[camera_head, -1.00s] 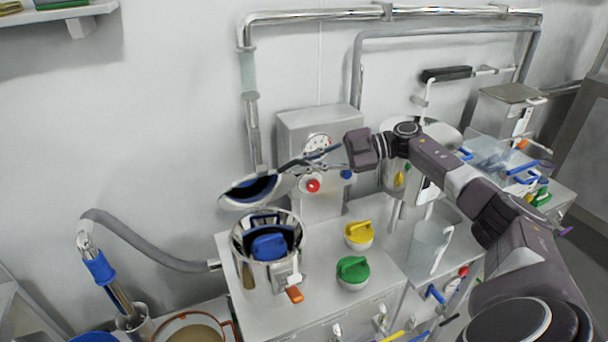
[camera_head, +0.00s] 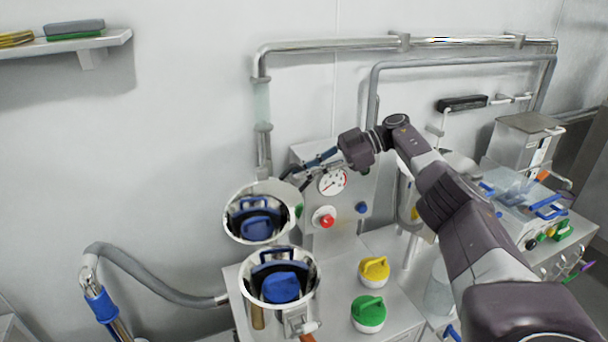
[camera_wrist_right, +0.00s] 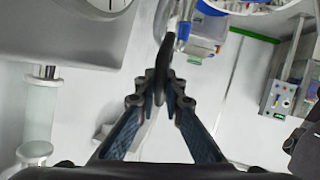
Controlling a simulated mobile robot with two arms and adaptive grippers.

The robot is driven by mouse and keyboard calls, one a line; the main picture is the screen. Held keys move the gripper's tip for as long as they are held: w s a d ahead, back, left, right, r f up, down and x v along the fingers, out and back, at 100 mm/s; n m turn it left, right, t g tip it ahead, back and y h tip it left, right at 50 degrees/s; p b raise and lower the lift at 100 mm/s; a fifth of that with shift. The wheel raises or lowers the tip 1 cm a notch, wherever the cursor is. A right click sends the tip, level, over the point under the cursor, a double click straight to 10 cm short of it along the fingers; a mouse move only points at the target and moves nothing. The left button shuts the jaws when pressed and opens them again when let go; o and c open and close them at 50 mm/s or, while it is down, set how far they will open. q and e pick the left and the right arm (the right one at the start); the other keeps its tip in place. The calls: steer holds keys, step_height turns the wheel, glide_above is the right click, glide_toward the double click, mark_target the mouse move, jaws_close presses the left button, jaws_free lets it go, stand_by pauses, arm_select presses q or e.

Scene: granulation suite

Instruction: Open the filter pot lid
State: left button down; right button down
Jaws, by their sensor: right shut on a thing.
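The filter pot (camera_head: 246,292) is a shiny round metal vessel on the bench, holding a blue handled piece (camera_head: 280,287). Its lid (camera_head: 230,229) stands raised and tilted steeply at the pot's back edge, its mirror-like underside facing me and showing blue shapes like those in the pot. My right gripper (camera_head: 304,174) is behind and right of the lid's upper edge. In the right wrist view its fingers (camera_wrist_right: 166,88) are closed on a slim dark handle (camera_wrist_right: 161,58). The handle's join to the lid is hidden. My left gripper is not in view.
A grey control box with a gauge (camera_head: 333,182) and a red button (camera_head: 326,221) stands close behind my right gripper. Yellow (camera_head: 374,270) and green (camera_head: 368,312) handled knobs sit right of the pot. A grey hose (camera_head: 160,287) runs at left.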

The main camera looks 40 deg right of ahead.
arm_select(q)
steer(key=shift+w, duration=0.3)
arm_select(e)
steer(key=shift+w+d, duration=0.1)
steer(key=shift+w, duration=0.3)
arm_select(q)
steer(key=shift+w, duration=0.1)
arm_select(e)
steer(key=c, duration=2)
jaws_free()
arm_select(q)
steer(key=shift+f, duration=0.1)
arm_select(e)
steer(key=shift+r, duration=0.2)
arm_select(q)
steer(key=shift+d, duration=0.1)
arm_select(e)
step_height(320, 180, up, 10)
steer(key=shift+f, duration=0.2)
